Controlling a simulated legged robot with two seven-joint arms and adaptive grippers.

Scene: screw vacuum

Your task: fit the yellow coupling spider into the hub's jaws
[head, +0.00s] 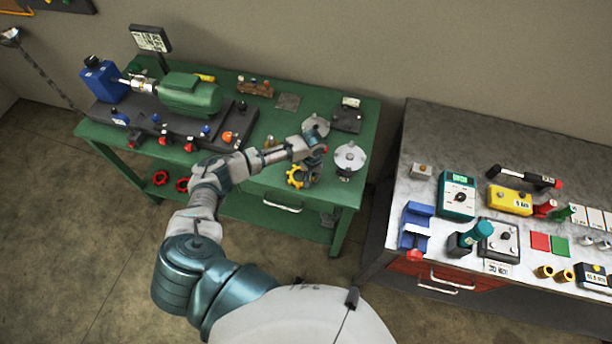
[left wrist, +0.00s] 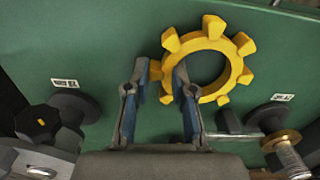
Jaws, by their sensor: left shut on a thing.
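The yellow coupling spider (head: 297,176) is a toothed ring with an open centre. In the left wrist view the spider (left wrist: 208,60) shows just beyond my fingers, with its left teeth between and behind them. My left gripper (head: 314,160) is over the right end of the green bench; its fingertips (left wrist: 158,75) are shut on the spider's edge. Two silvery round pieces stand beside the gripper, one behind (head: 315,124) and one to its right (head: 350,156). I cannot tell which is the hub, and its jaws are not clear. My right gripper is not in view.
The green bench (head: 255,188) carries a green motor (head: 190,94) and a blue unit (head: 103,80) on a dark base at left. A grey-topped bench (head: 430,150) with tools and meters stands at right, across a gap. Dark knobs (left wrist: 75,108) show near the fingers.

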